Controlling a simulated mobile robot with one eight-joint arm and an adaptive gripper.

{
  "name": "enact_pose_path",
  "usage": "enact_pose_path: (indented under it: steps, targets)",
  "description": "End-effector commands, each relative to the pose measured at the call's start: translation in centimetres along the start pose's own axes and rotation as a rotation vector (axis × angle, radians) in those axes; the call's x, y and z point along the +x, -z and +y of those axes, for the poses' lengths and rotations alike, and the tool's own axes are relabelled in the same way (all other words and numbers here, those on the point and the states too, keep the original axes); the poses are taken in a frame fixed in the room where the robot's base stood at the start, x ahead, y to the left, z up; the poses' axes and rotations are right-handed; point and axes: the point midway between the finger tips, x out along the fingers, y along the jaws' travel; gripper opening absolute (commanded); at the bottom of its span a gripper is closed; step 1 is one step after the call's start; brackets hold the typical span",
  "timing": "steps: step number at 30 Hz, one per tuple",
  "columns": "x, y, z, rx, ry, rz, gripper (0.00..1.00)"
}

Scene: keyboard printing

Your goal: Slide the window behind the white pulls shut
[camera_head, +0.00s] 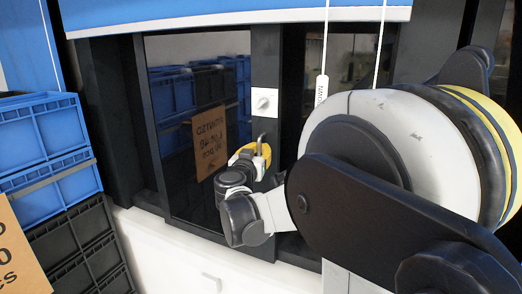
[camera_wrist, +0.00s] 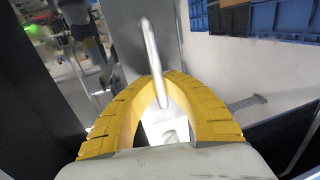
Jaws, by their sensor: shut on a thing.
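The window (camera_head: 200,60) has a dark frame, and its glass reflects crates and a cardboard sign. A dark upright sash bar (camera_head: 265,70) carries a silver handle (camera_head: 261,141). My yellow-fingered gripper (camera_head: 258,152) is shut on this handle in front of the bar. In the wrist view the silver handle (camera_wrist: 152,60) runs up between the fingertips of my gripper (camera_wrist: 164,82). The white pulls (camera_head: 321,88) hang on cords in front of the pane right of the bar; my arm partly covers that side. How far the window stands open is hard to tell.
A blue blind (camera_head: 230,15) hangs across the top of the window. A white plate with a knob (camera_head: 264,102) sits above the handle. Stacked blue crates (camera_head: 45,150) and black crates (camera_head: 80,240) stand at the left. A white wall (camera_head: 165,255) lies below the window.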

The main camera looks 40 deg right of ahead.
Motion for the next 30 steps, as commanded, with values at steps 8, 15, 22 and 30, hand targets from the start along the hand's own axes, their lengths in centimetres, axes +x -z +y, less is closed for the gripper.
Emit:
enact_pose_path:
  steps: [8,15,22,30]
  targets:
    - [1.1,-0.3,-6.2,-0.001,0.010,0.001,0.00]
    - [2.5,-0.3,-13.8,0.000,0.010,0.000,0.00]
    - [3.7,-0.2,-19.9,0.000,0.009,0.000,0.00]
    - [4.5,-0.2,-24.0,0.000,0.007,-0.001,0.00]
